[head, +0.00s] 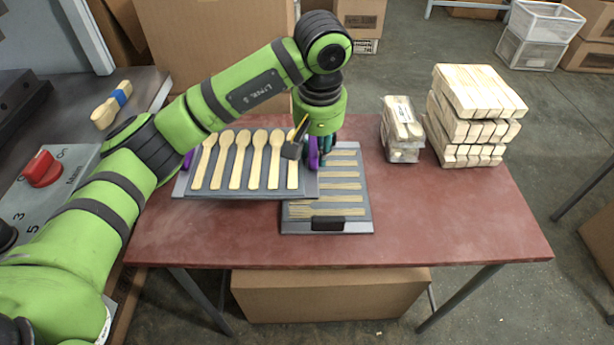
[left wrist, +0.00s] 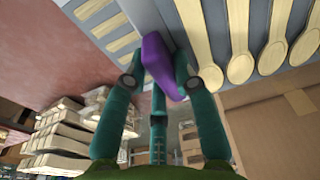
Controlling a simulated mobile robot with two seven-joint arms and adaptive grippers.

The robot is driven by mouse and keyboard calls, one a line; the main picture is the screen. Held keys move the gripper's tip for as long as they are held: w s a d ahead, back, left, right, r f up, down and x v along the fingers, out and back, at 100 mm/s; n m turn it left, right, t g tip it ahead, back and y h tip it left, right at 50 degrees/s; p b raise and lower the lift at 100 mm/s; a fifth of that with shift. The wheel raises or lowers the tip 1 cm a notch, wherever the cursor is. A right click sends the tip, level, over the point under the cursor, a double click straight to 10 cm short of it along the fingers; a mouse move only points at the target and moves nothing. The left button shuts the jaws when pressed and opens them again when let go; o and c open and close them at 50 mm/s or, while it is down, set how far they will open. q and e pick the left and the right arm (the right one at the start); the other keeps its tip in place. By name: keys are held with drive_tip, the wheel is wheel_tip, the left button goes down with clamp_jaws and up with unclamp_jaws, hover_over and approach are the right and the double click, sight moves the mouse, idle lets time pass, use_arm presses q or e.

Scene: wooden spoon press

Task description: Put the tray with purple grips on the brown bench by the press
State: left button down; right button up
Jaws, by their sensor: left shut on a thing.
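The tray with purple grips (head: 236,194) is grey and carries a row of several wooden spoons, over the left part of a red-brown bench (head: 440,230). My left gripper (head: 318,160) comes down from above at the tray's right end. It is shut on the right purple grip (head: 313,153), which shows between its fingers in the left wrist view (left wrist: 160,65). The left purple grip (head: 188,159) is partly hidden by my arm. The tray overlaps a second tray's left edge; I cannot tell whether it touches it. My right gripper is not in view.
The second grey tray (head: 366,205) holds flat wooden pieces and has a dark grip in front. Wooden bundles (head: 475,110) and a smaller pack (head: 402,130) stand at the back right. A grey machine with a red knob (head: 42,168) is at left. The bench's front right is clear.

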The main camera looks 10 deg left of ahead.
sight(266, 149)
use_arm(q)
drive_tip(key=a+f, duration=0.1)
drive_tip(key=a, duration=0.1)
drive_tip(key=a+f, duration=0.1)
drive_tip(key=a, duration=0.1)
drive_tip(key=a+f+p, duration=0.1)
drive_tip(key=a, duration=0.1)
drive_tip(key=shift+w+a+f, duration=0.15)
drive_tip(key=shift+a+f, duration=0.1)
drive_tip(key=shift+a, duration=0.05)
drive_tip(key=a+f, duration=0.2)
drive_tip(key=a, duration=0.1)
drive_tip(key=shift+w+a+f, duration=0.1)
drive_tip(key=shift+w+a, duration=0.1)
drive_tip(key=shift+a, duration=0.05)
drive_tip(key=shift+a+f, duration=0.15)
drive_tip(key=shift+a, duration=0.05)
wheel_tip(266, 149, down, 3)
drive_tip(key=shift+f+p, duration=0.15)
drive_tip(key=shift+p, duration=0.25)
drive_tip(key=shift+f, duration=0.4)
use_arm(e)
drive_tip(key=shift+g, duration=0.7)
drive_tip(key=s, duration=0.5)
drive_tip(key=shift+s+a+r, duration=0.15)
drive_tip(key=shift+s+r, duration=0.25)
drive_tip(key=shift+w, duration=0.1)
